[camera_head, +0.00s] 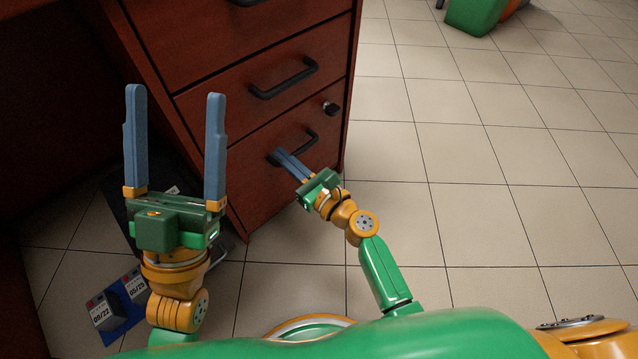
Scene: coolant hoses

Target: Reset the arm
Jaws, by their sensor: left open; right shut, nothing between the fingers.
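My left gripper (170,145) is open and empty, its two blue-grey fingers wide apart and pointing up the picture in front of the dark left side of the desk. My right gripper (279,154) is shut, with its fingers together. Its fingertips are at the black handle of the lowest drawer (238,192) of the red-brown cabinet. I cannot tell whether they touch the handle or the drawer front. My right arm (382,268) reaches up and left from my green body.
The cabinet has more drawers with black handles (285,78) and a lock knob (331,108). A blue holder with dated blocks (116,301) lies on the floor at lower left. A green bin (474,14) stands at the back. The tiled floor (490,160) at right is clear.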

